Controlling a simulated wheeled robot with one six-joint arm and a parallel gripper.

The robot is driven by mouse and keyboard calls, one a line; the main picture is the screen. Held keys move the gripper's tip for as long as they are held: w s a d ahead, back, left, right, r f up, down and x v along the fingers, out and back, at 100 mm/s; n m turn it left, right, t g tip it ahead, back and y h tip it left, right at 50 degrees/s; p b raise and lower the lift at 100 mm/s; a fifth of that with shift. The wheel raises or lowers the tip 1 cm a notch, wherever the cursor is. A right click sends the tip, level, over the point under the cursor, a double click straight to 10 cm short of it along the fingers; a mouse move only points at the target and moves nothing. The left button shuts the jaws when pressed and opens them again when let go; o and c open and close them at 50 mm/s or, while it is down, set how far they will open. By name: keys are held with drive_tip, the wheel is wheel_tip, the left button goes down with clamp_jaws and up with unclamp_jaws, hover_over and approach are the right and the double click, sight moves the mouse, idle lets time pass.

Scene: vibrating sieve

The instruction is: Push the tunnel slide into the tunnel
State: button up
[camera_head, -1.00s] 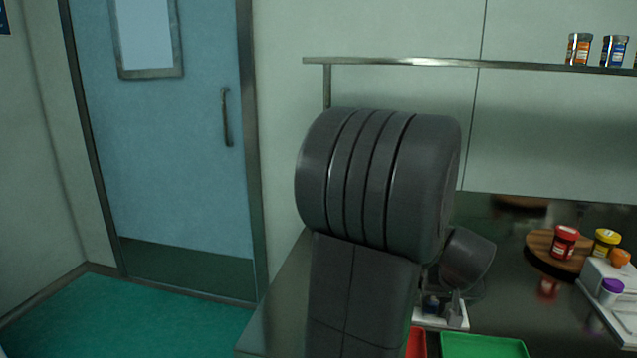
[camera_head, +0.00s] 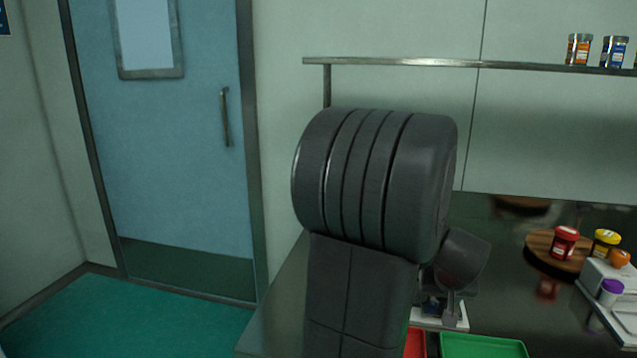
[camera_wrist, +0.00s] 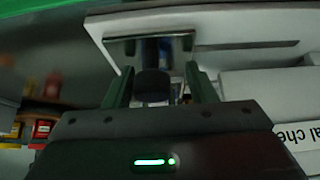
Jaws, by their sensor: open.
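In the wrist view my gripper (camera_wrist: 158,72) has its two dark green fingers apart. A shiny metal plate (camera_wrist: 122,47) lies across just beyond the fingertips. A dark, rounded part (camera_wrist: 152,84) sits between the fingers; I cannot tell whether either finger touches it. Behind the plate is a white body (camera_wrist: 240,35). I cannot tell which of these parts is the tunnel or the slide. In the head view my arm hides most of the work spot; a small white base with dark parts (camera_head: 427,322) shows beside it.
A green tray (camera_head: 480,346) and a red tray (camera_head: 414,344) lie at the counter's front. A round wooden board (camera_head: 540,246) holds a red jar (camera_head: 564,243). A white device (camera_head: 610,275) stands right. A metal shelf (camera_head: 430,62) runs above.

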drive_tip(key=shift+w+a+p, duration=0.25)
drive_tip(key=shift+w+a, duration=0.05)
drive_tip(key=shift+a, duration=0.95)
drive_tip(key=shift+w+a+p, duration=0.2)
drive_tip(key=shift+w+a, duration=0.05)
drive_tip(key=shift+a, duration=1)
drive_tip(key=shift+w+a+p, duration=0.25)
drive_tip(key=shift+w+a, duration=0.05)
drive_tip(key=shift+a, duration=0.95)
drive_tip(key=shift+w+a, duration=0.2)
drive_tip(key=shift+a, duration=0.65)
drive_tip(key=shift+w+a, duration=0.2)
drive_tip(key=shift+a, duration=0.65)
drive_tip(key=shift+w+a, duration=0.2)
drive_tip(key=shift+a, duration=0.65)
drive_tip(key=shift+o, duration=0.2)
drive_tip(key=o, duration=1)
drive_tip(key=shift+o, duration=0.2)
drive_tip(key=shift+p+v, duration=0.7)
drive_tip(key=shift+v, duration=0.7)
drive_tip(key=p+v, duration=0.3)
drive_tip(key=v, duration=0.3)
drive_tip(key=shift+p, duration=0.35)
